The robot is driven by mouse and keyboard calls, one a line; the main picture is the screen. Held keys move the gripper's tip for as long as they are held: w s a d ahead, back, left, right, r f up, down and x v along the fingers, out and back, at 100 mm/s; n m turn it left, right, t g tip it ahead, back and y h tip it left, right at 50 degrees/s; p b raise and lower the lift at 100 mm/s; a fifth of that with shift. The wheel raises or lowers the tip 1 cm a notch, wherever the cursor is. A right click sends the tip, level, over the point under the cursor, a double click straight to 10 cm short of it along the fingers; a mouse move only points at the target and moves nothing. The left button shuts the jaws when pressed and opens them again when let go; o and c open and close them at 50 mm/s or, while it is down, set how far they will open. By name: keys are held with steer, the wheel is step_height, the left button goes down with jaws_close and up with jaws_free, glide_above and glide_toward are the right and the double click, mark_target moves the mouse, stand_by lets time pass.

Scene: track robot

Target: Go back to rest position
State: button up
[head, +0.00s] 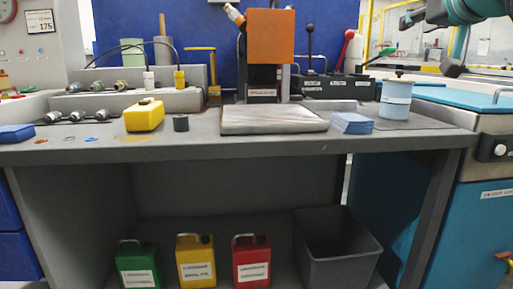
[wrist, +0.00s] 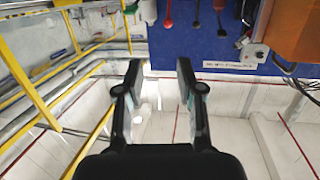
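My gripper (wrist: 160,70) shows in the wrist view with its two dark fingers apart and nothing between them. It hangs in free space, with a blue tool panel (wrist: 215,45) ahead and yellow railing (wrist: 30,90) to the left. In the head view, part of my teal and dark arm (head: 480,10) is at the top right, raised above the bench. Whether the fingertips show in the head view I cannot tell.
A grey workbench (head: 200,146) carries a yellow container (head: 145,115), a metal plate (head: 272,119), blue cloths (head: 352,123), a blue-white pot (head: 396,100) and an orange machine (head: 270,37). A blue-topped station (head: 460,98) stands right. Jugs and a grey bin (head: 338,262) are below.

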steer(key=s+a+f+g+y+p, duration=0.1)
steer(key=s+a+f+g+p, duration=0.2)
steer(key=f, duration=0.4)
steer(key=s+a+f+g+p, duration=0.1)
steer(key=s+a+f, duration=0.1)
steer(key=a+f, duration=0.35)
steer(key=s+a+f+g+y+p, duration=0.1)
steer(key=s+a+f+g+p, duration=0.15)
steer(key=f, duration=0.65)
steer(key=s+a+f+g+p, duration=0.1)
steer(key=s+f+g, duration=0.1)
steer(key=s+f, duration=0.5)
steer(key=s+a+f+n+g+p, duration=0.1)
steer(key=s+a+f+g+p, duration=0.1)
steer(key=s+f, duration=0.5)
step_height(320, 180, down, 5)
steer(key=shift+r+h, duration=0.1)
steer(key=shift+h, duration=0.2)
steer(key=shift+a+g, duration=0.1)
steer(key=shift+g, duration=0.15)
